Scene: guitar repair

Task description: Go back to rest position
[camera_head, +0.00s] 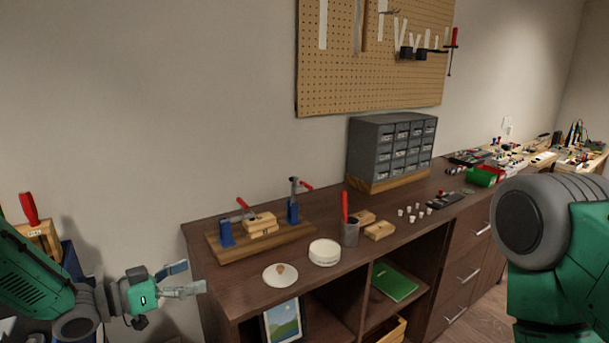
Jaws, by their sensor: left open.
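My left gripper (189,278) shows at the lower left, at the end of my green arm. Its fingers are open and point right, with nothing between them. It is left of the dark wooden workbench (215,289), apart from the things on it. A large green and grey part of my right arm fills the lower right. My right gripper is not in view.
The bench holds a wooden clamping fixture (222,253), a white plate (281,275), a white round container (324,252), a grey cup (350,235) and a grey drawer cabinet (363,151). A red-handled clamp (29,209) stands left. Wall space above my left gripper is clear.

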